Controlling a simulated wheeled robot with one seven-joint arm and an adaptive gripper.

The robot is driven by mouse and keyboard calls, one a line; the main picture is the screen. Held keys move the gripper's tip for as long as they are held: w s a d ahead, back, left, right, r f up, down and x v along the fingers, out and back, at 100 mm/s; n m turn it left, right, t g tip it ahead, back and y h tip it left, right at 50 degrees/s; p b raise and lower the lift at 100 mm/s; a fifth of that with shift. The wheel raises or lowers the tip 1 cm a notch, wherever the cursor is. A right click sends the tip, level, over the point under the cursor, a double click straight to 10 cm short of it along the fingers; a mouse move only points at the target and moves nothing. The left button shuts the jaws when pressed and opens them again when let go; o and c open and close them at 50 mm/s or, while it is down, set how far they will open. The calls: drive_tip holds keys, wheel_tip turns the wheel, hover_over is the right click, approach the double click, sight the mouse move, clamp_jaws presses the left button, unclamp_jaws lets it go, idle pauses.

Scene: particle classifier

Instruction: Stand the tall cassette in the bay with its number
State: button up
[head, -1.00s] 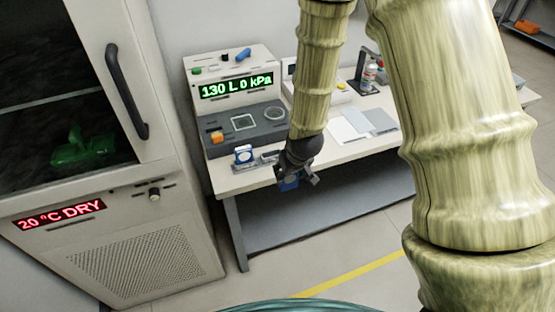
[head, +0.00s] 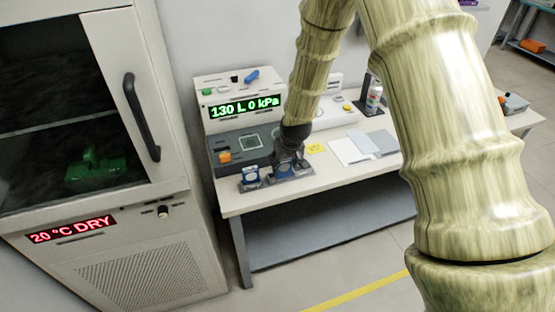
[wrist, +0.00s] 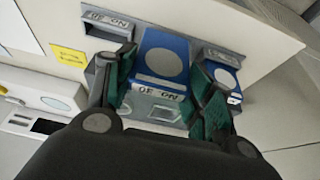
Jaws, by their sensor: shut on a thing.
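The tall blue cassette (wrist: 160,62) has a pale round patch and a label that reads upside down as NO 30. My gripper (wrist: 162,72) is shut on it, one green-padded finger on each side. In the wrist view, a grey bay (wrist: 105,33) with a label seeming to read NO 30 upside down lies just left of the cassette. In the head view my gripper (head: 288,155) is at the grey rack (head: 303,172) on the bench's front edge. The cassette's lower end is hidden, so I cannot tell whether it is inside a bay.
Another blue cassette (wrist: 228,80) stands in a bay to the right in the wrist view. A glass-door cabinet (head: 120,235) stands left.

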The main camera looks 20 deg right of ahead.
drive_tip(key=shift+w+a+f+p, duration=0.3)
drive_tip(key=shift+w+f+p, duration=0.5)
drive_tip(key=shift+w, duration=0.15)
drive_tip(key=shift+w+a+f+p, duration=0.3)
drive_tip(key=shift+w+f+p, duration=0.4)
drive_tip(key=shift+w, duration=0.2)
drive_tip(key=shift+f, duration=0.45)
drive_tip(key=shift+f, duration=0.15)
drive_tip(key=o, duration=1)
drive_tip(key=shift+o, duration=0.2)
drive_tip(key=shift+r, duration=0.25)
drive_tip(key=b+v, duration=0.3)
drive_tip(key=v, duration=0.9)
drive_tip(key=shift+b, duration=0.3)
